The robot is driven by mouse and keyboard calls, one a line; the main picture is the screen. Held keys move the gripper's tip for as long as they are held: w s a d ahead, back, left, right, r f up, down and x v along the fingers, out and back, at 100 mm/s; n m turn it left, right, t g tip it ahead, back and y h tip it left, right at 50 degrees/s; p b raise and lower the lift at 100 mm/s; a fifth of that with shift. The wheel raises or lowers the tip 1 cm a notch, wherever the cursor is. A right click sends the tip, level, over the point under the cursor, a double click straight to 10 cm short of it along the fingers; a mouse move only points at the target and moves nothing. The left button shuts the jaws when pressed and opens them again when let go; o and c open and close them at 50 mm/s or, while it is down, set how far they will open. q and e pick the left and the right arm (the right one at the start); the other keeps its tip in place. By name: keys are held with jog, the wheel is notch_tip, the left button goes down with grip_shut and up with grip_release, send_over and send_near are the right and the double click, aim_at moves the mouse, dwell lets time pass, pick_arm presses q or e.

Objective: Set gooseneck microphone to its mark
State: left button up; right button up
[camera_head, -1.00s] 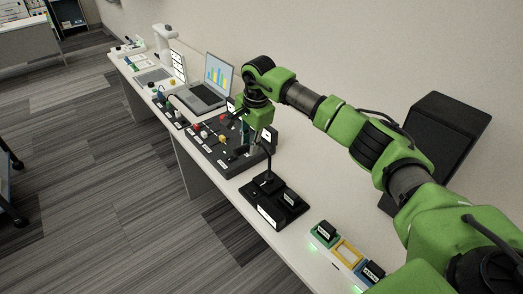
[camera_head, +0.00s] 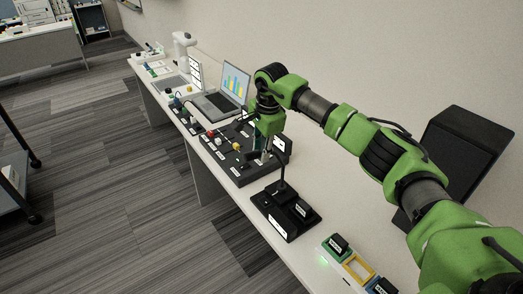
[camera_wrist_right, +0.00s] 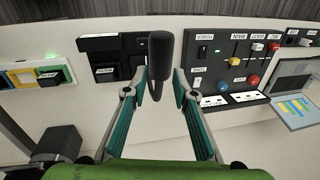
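The black gooseneck microphone (camera_head: 281,168) stands upright near the middle of the table, its thin neck rising from a dark base plate (camera_head: 268,215) with a white label. My right gripper (camera_head: 267,152) is at the upper part of the microphone. In the right wrist view the dark microphone head (camera_wrist_right: 161,58) lies between the two teal fingers of my right gripper (camera_wrist_right: 160,78). Their tips flank it closely on both sides; whether they press on it is unclear. I cannot make out a mark for the microphone. My left gripper is not in view.
A black control panel (camera_head: 232,160) with coloured knobs lies beyond the microphone. A laptop (camera_head: 226,98) stands past it. A row of coloured button holders (camera_head: 358,269) is nearer me. A dark slanted box (camera_head: 462,150) stands at the wall.

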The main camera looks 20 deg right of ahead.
notch_tip(320, 180, up, 12)
jog(key=s, duration=0.2)
jog(key=shift+d, duration=0.15)
jog(key=shift+s+f, duration=0.1)
jog(key=shift+f, duration=0.05)
dwell(0.4)
